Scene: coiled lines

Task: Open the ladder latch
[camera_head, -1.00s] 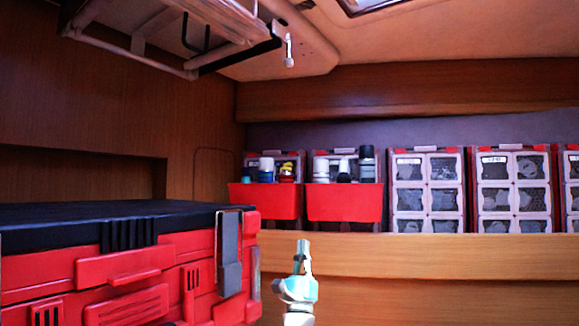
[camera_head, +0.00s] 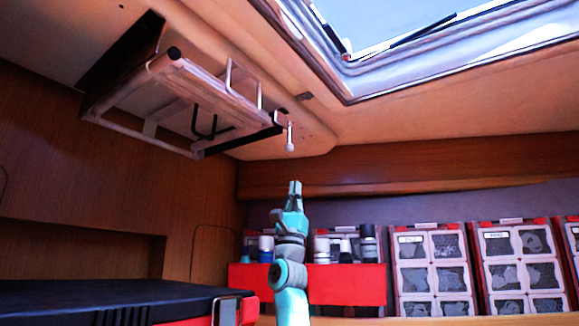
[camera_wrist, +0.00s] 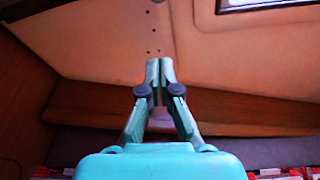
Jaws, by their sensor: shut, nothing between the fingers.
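A folded ladder (camera_head: 190,98) is stowed against the ceiling at the upper left of the head view. A small pale latch (camera_head: 290,138) hangs down from the ceiling at the ladder's right end, beside a black bracket. My gripper (camera_head: 295,184) points up, shut and empty, below the latch and apart from it. In the wrist view my gripper (camera_wrist: 160,62) has its fingertips together against the ceiling backdrop. The ladder and the latch do not show in the wrist view.
A roof hatch (camera_head: 400,45) fills the upper right. Red bins (camera_head: 345,285) with bottles and several clear-fronted drawer boxes (camera_head: 433,270) stand on the shelf behind my arm. A black-topped red case (camera_head: 120,292) is at the lower left. The air between gripper and latch looks clear.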

